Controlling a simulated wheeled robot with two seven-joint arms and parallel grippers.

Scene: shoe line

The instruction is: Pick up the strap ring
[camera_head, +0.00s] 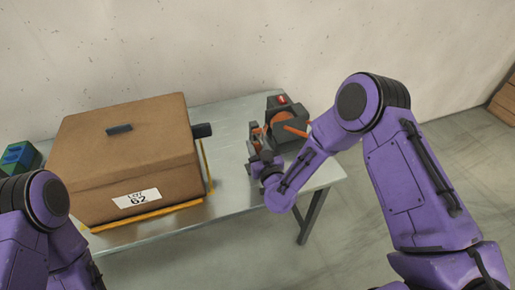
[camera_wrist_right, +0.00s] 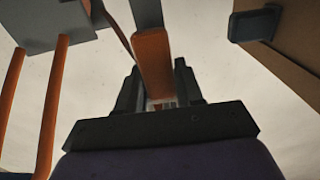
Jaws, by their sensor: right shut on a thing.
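My right gripper (camera_head: 257,143) is over the right part of the table, just in front of a dark machine. In the right wrist view its jaws (camera_wrist_right: 156,92) are shut on an orange piece, which I take to be the strap ring (camera_wrist_right: 153,62). A grey strip runs up from it. In the head view a small orange patch of it shows at the fingertips, and the arm and gripper hide most of the rest. My left arm shows at the lower left; its gripper is out of view.
A large brown lidded box (camera_head: 125,165) labelled LOT 62 fills the left of the metal table (camera_head: 228,140). The dark machine (camera_head: 290,122) with orange parts stands at the back right. A blue-green object (camera_head: 18,157) is at the far left. Bare tabletop lies between box and gripper.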

